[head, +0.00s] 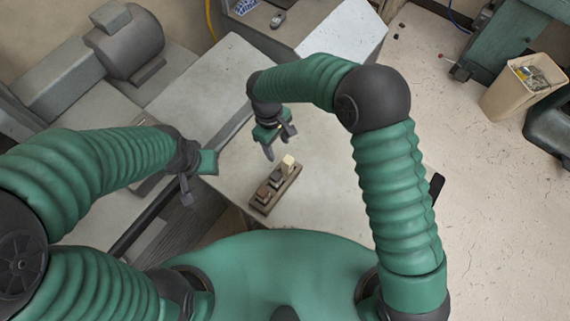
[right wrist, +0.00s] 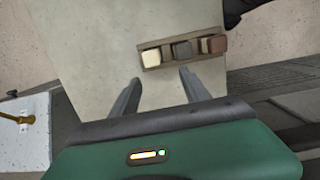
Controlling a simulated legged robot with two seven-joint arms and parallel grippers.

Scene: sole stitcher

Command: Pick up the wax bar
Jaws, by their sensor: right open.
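A small wooden tray (head: 265,207) on the grey table holds three blocks in a row. They are a cream block (head: 288,163), a dark grey block (head: 276,179) and a reddish-brown block (head: 263,194). The frames do not label which one is the wax bar. In the right wrist view the cream block (right wrist: 152,57) is at the left, the dark grey block (right wrist: 181,50) in the middle and the brown block (right wrist: 213,44) at the right. My right gripper (head: 279,146) is open and empty, short of the tray (right wrist: 165,44). My left gripper (head: 197,182) is at the table's left side; its jaws are unclear.
The grey tabletop (head: 325,150) is clear around the tray. A grey motor-like machine (head: 128,45) stands at the upper left. A beige bin (head: 515,92) with scraps stands on the floor at the right, near a dark green machine (head: 510,35).

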